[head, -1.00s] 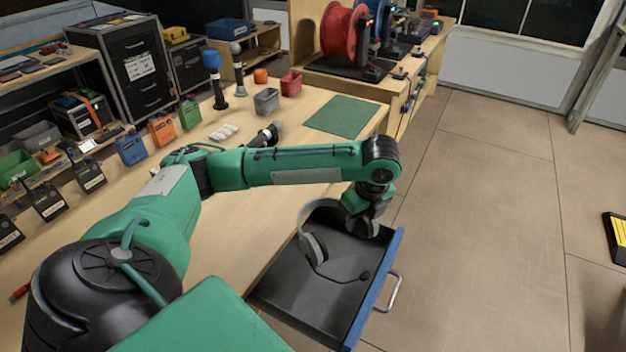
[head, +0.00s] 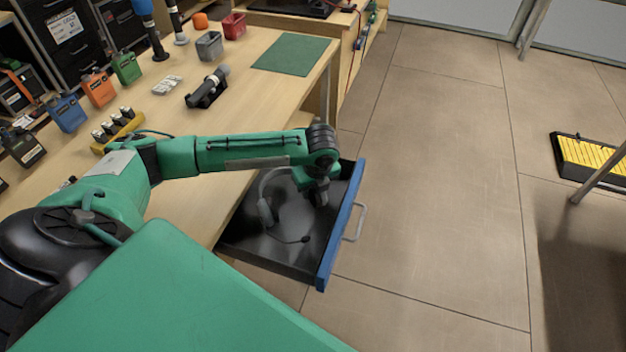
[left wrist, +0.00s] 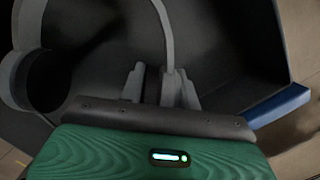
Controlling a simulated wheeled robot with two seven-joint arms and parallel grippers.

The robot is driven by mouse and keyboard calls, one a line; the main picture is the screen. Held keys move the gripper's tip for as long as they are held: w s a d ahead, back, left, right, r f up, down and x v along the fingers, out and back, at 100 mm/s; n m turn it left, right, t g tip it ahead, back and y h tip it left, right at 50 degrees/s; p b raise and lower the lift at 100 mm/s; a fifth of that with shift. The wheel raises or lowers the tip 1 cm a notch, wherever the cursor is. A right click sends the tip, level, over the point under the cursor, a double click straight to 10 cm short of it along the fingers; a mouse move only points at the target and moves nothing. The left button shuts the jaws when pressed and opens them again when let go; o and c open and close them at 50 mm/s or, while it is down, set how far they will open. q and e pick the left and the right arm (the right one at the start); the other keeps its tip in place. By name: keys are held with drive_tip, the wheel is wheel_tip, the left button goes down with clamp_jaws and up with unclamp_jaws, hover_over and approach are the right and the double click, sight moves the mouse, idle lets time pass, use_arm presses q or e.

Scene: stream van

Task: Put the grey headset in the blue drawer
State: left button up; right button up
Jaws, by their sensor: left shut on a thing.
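The grey headset (head: 266,210) is inside the outline of the pulled-out drawer, with its thin mic boom reaching toward the drawer front. The drawer (head: 339,228) has a blue front, a metal handle and a dark inside. My left gripper (head: 319,194) is over the drawer and shut on the headset's band. In the left wrist view, the band (left wrist: 166,35) passes between the fingers (left wrist: 160,88), and an ear cup (left wrist: 28,75) shows at the left. I cannot tell whether the headset touches the drawer floor. My right gripper is not in view.
The wooden bench (head: 225,125) stands above the drawer. It bears a green mat (head: 291,55), a black device (head: 207,88), small bins and colored boxes. Open floor (head: 430,190) lies right of the drawer. A yellow-topped black platform (head: 592,158) is at the far right.

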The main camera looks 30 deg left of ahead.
use_arm(q)
drive_tip(key=w+a, duration=0.1)
drive_tip(key=w, duration=0.1)
drive_tip(key=w+a, duration=0.1)
drive_tip(key=shift+w+a+f, duration=0.1)
drive_tip(key=shift+w, duration=0.25)
drive_tip(key=shift+s+f, duration=0.15)
drive_tip(key=shift+f, duration=0.4)
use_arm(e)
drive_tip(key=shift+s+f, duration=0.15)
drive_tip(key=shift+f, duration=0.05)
use_arm(q)
drive_tip(key=shift+f, duration=0.2)
drive_tip(key=o, duration=1.1)
drive_tip(key=shift+c, duration=0.2)
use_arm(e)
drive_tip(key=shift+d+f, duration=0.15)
